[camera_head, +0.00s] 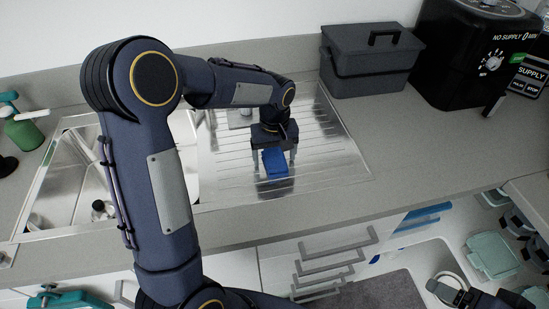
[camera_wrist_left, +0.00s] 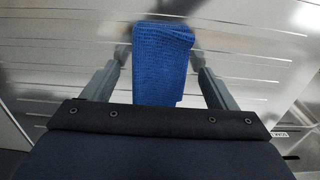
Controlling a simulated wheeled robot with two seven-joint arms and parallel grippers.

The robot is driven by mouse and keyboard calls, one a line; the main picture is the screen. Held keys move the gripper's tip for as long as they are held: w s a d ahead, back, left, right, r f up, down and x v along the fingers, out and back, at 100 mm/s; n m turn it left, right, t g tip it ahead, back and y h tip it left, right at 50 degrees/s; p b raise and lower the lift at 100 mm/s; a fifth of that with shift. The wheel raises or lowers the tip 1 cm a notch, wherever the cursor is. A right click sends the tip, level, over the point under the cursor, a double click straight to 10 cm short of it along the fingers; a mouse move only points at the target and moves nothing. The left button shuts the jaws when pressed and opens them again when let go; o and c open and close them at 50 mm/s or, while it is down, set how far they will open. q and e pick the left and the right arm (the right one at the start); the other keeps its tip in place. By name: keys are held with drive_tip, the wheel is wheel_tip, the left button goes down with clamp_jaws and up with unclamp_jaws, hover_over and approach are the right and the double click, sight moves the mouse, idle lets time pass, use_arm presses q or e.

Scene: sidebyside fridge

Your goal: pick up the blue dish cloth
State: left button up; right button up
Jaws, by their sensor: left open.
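The blue dish cloth (camera_head: 275,163) lies on the ribbed metal drainboard (camera_head: 335,150) of the sink, below my left gripper. In the left wrist view the folded cloth (camera_wrist_left: 161,60) is a textured blue block in the middle. My left gripper (camera_head: 273,168) points down over the cloth and is open. In the left wrist view its two fingers (camera_wrist_left: 161,72) stand on either side of the cloth, with a gap on each side. The near end of the cloth is hidden by the gripper body.
A grey lidded bin (camera_head: 370,62) stands behind the drainboard. A black appliance (camera_head: 462,55) is at the back right. The sink basin (camera_head: 85,180) is left of my arm, with a green bottle (camera_head: 22,133) beyond it. The counter right of the drainboard is clear.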

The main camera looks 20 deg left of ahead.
use_arm(q)
drive_tip(key=c, duration=1.1)
drive_tip(key=shift+r, duration=0.1)
drive_tip(key=shift+c, duration=0.2)
